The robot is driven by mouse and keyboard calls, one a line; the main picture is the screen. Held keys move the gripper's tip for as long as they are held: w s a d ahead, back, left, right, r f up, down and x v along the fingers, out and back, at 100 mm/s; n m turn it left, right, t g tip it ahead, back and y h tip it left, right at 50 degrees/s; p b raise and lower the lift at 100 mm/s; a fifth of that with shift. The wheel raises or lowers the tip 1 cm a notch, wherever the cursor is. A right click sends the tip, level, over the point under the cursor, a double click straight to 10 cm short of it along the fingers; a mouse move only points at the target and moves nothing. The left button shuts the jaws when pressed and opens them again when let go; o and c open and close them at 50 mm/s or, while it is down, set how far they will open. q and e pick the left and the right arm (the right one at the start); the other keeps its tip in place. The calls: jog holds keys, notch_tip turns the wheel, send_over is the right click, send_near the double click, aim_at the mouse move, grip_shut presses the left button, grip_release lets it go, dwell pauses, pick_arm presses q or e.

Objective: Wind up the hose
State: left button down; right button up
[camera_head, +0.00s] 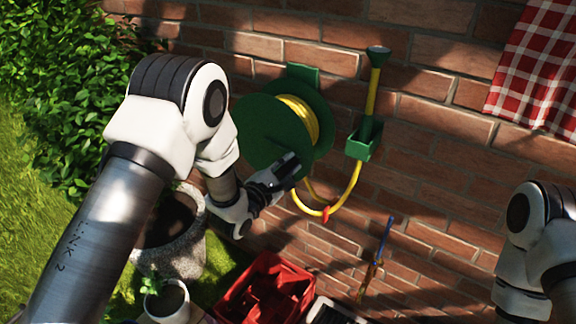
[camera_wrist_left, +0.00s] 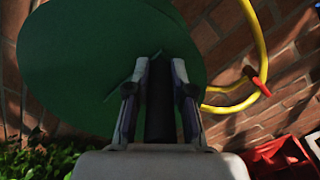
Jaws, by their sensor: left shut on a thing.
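The green hose reel (camera_head: 314,106) is fixed to the brick wall, with yellow hose (camera_head: 298,112) wound on its drum. The hose hangs below in a short loop with a red band (camera_head: 326,213), which also shows in the left wrist view (camera_wrist_left: 260,86). It runs up to a green holder (camera_head: 364,141) where the nozzle (camera_head: 378,50) stands upright. My left gripper (camera_head: 288,166) is at the front disc's lower right, shut on the reel's dark crank handle (camera_wrist_left: 160,100). The gripper partly hides the handle. My right arm shows at the right edge, its gripper out of frame.
A red crate (camera_head: 236,303) stands below the reel, beside a stone planter (camera_head: 186,258) and a small potted plant (camera_head: 166,300). A blue-tipped tool (camera_head: 382,245) hangs on the wall. A checked cloth (camera_head: 540,65) hangs upper right. A hedge (camera_head: 60,70) fills the left.

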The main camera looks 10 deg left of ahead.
pick_arm(q)
jog(key=shift+w+r, duration=0.1)
jog(key=shift+r, duration=0.1)
jog(key=c, duration=1.2)
grip_release()
jog(key=shift+o, duration=0.9)
jog(key=shift+a+f, duration=0.1)
jog(key=v, duration=1.2)
